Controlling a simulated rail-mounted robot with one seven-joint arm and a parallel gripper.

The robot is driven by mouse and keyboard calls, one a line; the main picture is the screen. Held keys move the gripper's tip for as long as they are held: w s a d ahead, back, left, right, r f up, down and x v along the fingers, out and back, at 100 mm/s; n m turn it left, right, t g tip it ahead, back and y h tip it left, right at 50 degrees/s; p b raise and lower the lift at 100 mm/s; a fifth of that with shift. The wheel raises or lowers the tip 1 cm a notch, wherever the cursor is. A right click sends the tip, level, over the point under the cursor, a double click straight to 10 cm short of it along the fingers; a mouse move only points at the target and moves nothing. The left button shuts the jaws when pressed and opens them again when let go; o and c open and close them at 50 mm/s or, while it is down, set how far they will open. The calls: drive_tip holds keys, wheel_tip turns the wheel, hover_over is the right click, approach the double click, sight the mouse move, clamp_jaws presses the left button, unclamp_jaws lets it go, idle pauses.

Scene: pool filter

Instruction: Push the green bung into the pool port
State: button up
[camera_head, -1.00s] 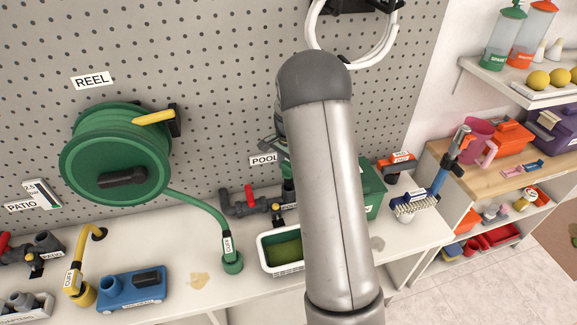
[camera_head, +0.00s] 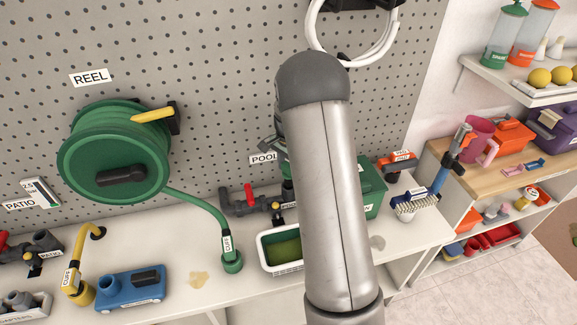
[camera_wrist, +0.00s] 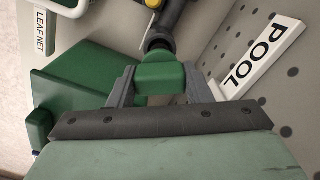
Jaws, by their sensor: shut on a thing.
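The green bung (camera_wrist: 160,77) is between the two grey fingers of my gripper (camera_wrist: 161,88) in the wrist view. The fingers are shut on its sides. The dark round mouth of the pool port (camera_wrist: 158,41) is just beyond the bung and lines up closely with it. I cannot tell whether the bung touches the port or is partly in it. In the head view, the grey pool pipe (camera_head: 243,206) with a red valve handle stands on the bench below the POOL sign (camera_head: 263,157). My arm hides most of the gripper and bung there.
A white basket (camera_head: 281,267) with green contents stands in front of the pipe. A green box (camera_head: 373,188) is behind my arm to the right. The green hose reel (camera_head: 115,155) hangs at left, its hose cuff (camera_head: 231,261) on the bench. A blue block (camera_head: 130,288) lies further left.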

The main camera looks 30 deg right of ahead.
drive_tip(key=shift+f+b, duration=1.7)
drive_tip(key=shift+f, duration=0.8)
drive_tip(key=o, duration=1)
drive_tip(key=shift+r, duration=0.1)
drive_tip(key=shift+o, duration=0.2)
drive_tip(key=shift+r, duration=0.1)
drive_tip(key=shift+r+p, duration=1.55)
drive_tip(key=shift+r, duration=0.9)
wheel_tip(320, 180, up, 17)
drive_tip(key=b, duration=0.2)
drive_tip(key=shift+r, duration=0.2)
